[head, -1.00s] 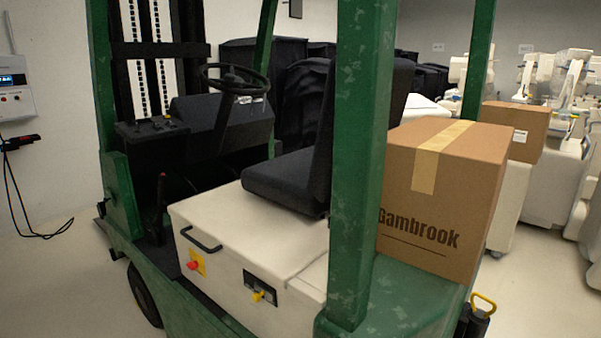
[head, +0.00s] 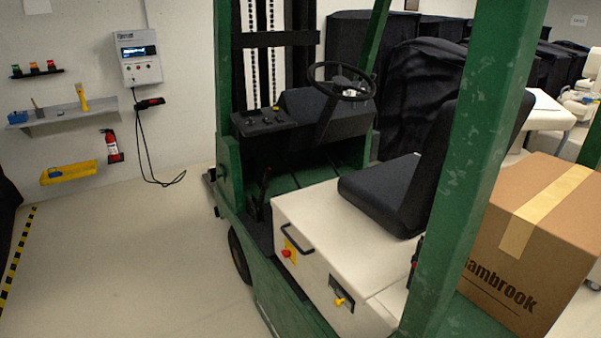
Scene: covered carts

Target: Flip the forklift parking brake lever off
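The green forklift (head: 228,165) stands at the middle and right of the head view. A dark upright lever (head: 264,192) with a reddish tip rises from the footwell, just in front of the white seat box (head: 325,235). A second dark piece with red on it (head: 414,265) shows beside the seat box, partly hidden by the green rear post (head: 470,150). No label shows which is the parking brake lever. Neither of my grippers is in view.
The seat box carries a red knob (head: 286,254) and a yellow key-like part (head: 341,300). A cardboard box (head: 545,235) sits on the rear deck. The floor (head: 130,250) at left is clear.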

